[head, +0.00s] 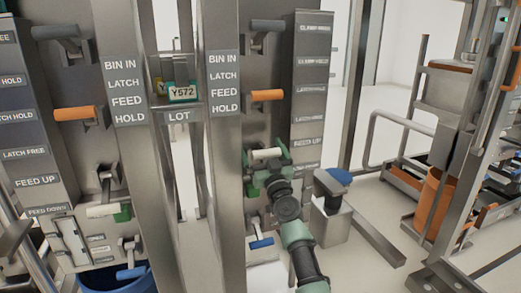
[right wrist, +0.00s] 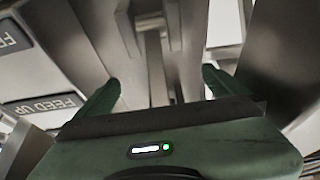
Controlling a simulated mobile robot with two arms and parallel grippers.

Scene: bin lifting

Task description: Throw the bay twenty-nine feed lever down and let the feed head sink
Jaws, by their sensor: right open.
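Two lever bays stand side by side in the head view, and no bay number is readable. The right bay's white-handled lever (head: 265,155) is third down, roughly level with the FEED UP label (head: 309,142). My right gripper (head: 266,163) is at this lever with its green fingers close around the handle. I cannot tell whether they touch it. In the right wrist view the fingers (right wrist: 157,88) are spread apart, with grey metal parts beyond them. The left bay's white-handled lever (head: 103,210) sits lower, near its FEED DOWN label (head: 47,210). The feed head is not identifiable. My left gripper is out of view.
Orange levers (head: 267,95) and grey levers (head: 267,25) are above, and a blue lever (head: 262,243) is below. Metal posts (head: 222,150) flank the bays.

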